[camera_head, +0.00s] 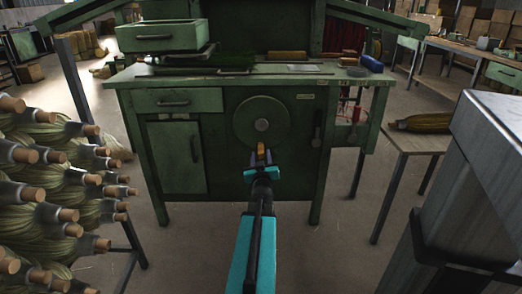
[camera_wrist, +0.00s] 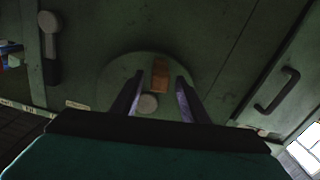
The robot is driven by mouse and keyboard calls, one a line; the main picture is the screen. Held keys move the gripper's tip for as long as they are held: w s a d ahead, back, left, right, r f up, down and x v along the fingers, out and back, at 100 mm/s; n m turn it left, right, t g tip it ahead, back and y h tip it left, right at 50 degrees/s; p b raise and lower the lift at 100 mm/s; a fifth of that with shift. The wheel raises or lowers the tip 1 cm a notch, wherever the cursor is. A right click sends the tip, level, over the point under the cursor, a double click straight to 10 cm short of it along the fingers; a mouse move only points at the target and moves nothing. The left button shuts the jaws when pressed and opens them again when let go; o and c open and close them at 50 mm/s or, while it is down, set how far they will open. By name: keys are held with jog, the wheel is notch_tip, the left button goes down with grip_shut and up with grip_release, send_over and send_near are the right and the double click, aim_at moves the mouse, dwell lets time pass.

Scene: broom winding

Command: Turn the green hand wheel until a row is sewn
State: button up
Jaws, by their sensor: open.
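The green hand wheel (camera_head: 262,123) is a round disc with a pale hub on the front of the green machine bench. Its wooden handle (camera_head: 261,147) is at the bottom of the wheel. My gripper (camera_head: 261,157) is open just below and in front of the handle, pointing at it. The wrist view is upside down to the head view; there the handle (camera_wrist: 160,75) shows in the gap between my two fingertips, with a gap on each side. I cannot tell how deep it is between them. Part of the wheel is hidden by my fingers.
A dark lever (camera_head: 317,130) hangs to the right of the wheel, and a closed cabinet door (camera_head: 176,157) is at the left. Broom heads with wooden ends (camera_head: 60,180) are stacked at the left. A side table (camera_head: 412,141) with a broom head stands at the right.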

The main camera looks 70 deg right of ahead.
aim_at(261, 148)
jog(key=shift+b+x, duration=0.55)
jog(key=shift+x, duration=2.75)
grip_shut()
